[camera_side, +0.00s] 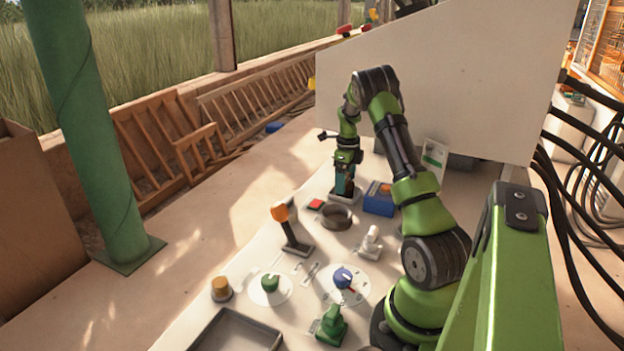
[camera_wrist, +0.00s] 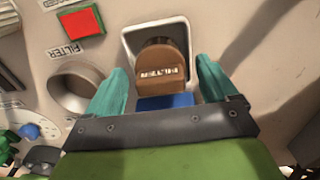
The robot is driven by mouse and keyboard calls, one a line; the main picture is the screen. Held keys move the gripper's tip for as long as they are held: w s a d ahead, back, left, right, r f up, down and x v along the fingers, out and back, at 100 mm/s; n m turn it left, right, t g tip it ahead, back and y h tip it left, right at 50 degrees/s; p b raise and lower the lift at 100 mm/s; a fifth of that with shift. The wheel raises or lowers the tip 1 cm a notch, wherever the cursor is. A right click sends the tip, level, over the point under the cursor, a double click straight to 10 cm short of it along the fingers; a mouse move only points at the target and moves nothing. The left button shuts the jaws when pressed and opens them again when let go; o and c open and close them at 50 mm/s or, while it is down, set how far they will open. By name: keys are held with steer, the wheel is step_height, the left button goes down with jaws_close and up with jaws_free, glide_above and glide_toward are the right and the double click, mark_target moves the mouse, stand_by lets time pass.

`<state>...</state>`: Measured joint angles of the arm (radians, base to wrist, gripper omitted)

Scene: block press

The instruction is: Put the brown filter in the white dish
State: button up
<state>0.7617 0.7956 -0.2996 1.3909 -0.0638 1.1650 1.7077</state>
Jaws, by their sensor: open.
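The brown filter (camera_wrist: 162,68), with light lettering on its front, stands in a square holder with a white rim (camera_wrist: 128,42) in the wrist view. I cannot tell whether this holder is the white dish. My gripper (camera_wrist: 161,68) is open, with one teal finger on each side of the filter and visible gaps between. A blue piece (camera_wrist: 166,101) shows just below the filter, between the fingers. In the side view my gripper (camera_side: 344,186) points down at the far part of the panel, and the filter is hidden there.
A round grey ring (camera_side: 336,217) with a hollow stands near my gripper, beside a red button (camera_side: 315,204). A blue box (camera_side: 379,199) is close on the right. An orange-topped lever (camera_side: 288,232) rises nearer the camera, with several knobs and an empty tray (camera_side: 238,330) in front.

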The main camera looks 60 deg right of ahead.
step_height(320, 180, up, 12)
steer(key=w+a+r+n+t, duration=0.1)
steer(key=w+a+r+n, duration=0.15)
steer(key=a, duration=0.25)
steer(key=w+a+r+n+t, duration=0.1)
steer(key=w+a+r+n, duration=0.1)
steer(key=a+r+n, duration=0.3)
steer(key=s+a+r+n+t+y, duration=0.1)
steer(key=s+a+r+n+t, duration=0.1)
steer(key=a+n, duration=0.85)
steer(key=s+a+r+n+t, duration=0.2)
steer(key=a+n, duration=0.4)
steer(key=a, duration=1)
steer(key=s+a+f+n+t+y, duration=0.1)
steer(key=s+a+f+n, duration=0.1)
steer(key=s+a+n, duration=0.4)
steer(key=shift+s+a+f+n, duration=0.25)
steer(key=shift+a+f+n, duration=0.15)
steer(key=shift+a+n, duration=0.7)
